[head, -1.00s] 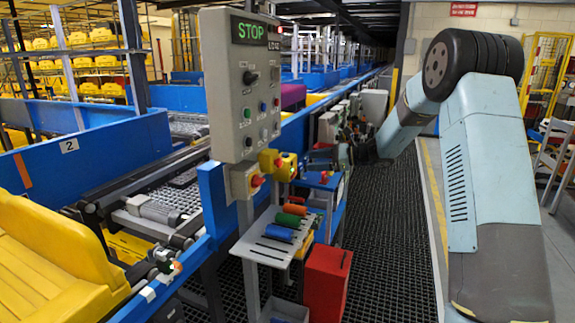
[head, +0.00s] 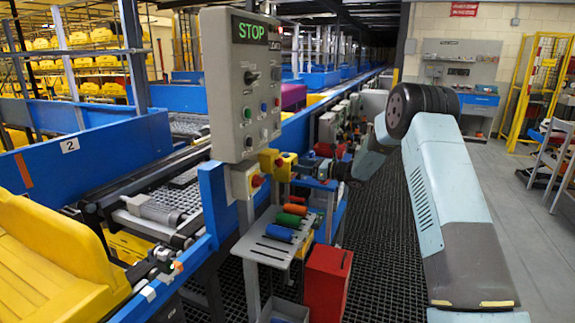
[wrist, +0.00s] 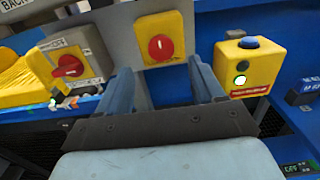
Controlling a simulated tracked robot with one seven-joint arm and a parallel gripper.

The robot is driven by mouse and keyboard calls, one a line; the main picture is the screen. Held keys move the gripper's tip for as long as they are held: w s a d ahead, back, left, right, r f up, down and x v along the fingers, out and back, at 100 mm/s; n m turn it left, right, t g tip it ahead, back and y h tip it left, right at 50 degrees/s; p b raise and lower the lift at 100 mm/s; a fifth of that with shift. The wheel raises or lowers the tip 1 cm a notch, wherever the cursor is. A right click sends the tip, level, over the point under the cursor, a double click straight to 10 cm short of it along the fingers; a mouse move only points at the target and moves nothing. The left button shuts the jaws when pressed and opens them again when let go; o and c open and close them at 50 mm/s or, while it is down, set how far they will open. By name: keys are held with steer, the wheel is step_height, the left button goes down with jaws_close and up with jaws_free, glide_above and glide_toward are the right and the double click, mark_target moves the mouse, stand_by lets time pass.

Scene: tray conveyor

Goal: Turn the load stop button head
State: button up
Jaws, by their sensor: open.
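A red round button head (wrist: 161,47) with a white mark sits on a yellow box (wrist: 178,23) in the wrist view, taken here as the load stop. In the head view, its yellow box (head: 267,159) is below the grey control panel. My gripper (wrist: 163,76) is open and empty. Its two blue fingers reach toward the yellow box, one on each side of the red head's line. The head appears beyond the fingertips, apart from them. In the head view, the fingers are small and hard to make out against the clutter.
A grey box with a red rotary switch (wrist: 69,65) is left of the button. A yellow box with a blue button and green light (wrist: 240,72) is close on the right. The grey STOP panel (head: 232,100) and a shelf with coloured rollers (head: 275,243) stand beside the conveyor.

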mark_target(282, 162)
steer(key=x, duration=0.7)
steer(key=c, duration=1)
steer(key=shift+d, duration=0.45)
steer(key=shift+c, duration=0.2)
steer(key=shift+a+m, duration=0.35)
steer(key=shift+m, duration=0.05)
steer(key=m, duration=0.3)
steer(key=shift+a, duration=0.15)
steer(key=shift+m, duration=1.6)
steer(key=shift+a+r, duration=0.1)
